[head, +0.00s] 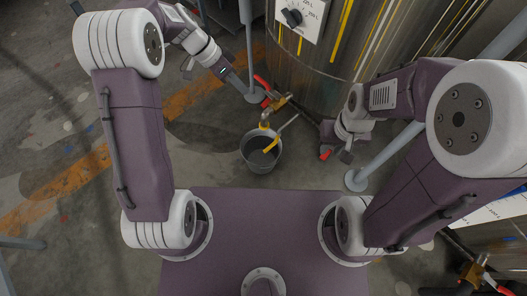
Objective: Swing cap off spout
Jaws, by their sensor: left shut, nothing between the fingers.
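A brass valve (280,102) with a red handle (262,83) sticks out from the base of the metal tank. Its short yellow spout end (264,124) points down over the far rim of a grey bucket (258,164). A grey bar with a yellow end piece (271,145) slants over the bucket; I cannot tell which part is the cap. My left gripper (256,96) is shut and empty, close to the valve's left side; contact is unclear. My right gripper (337,157) hangs right of the bucket, apart from the valve, with a small red piece at its tip; its opening is unclear.
The paint-streaked tank (310,75) with a dial panel (300,15) fills the back. Grey support legs (249,45) stand left and right of the valve. Another brass valve (474,274) is at bottom right. The floor at left is mostly clear.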

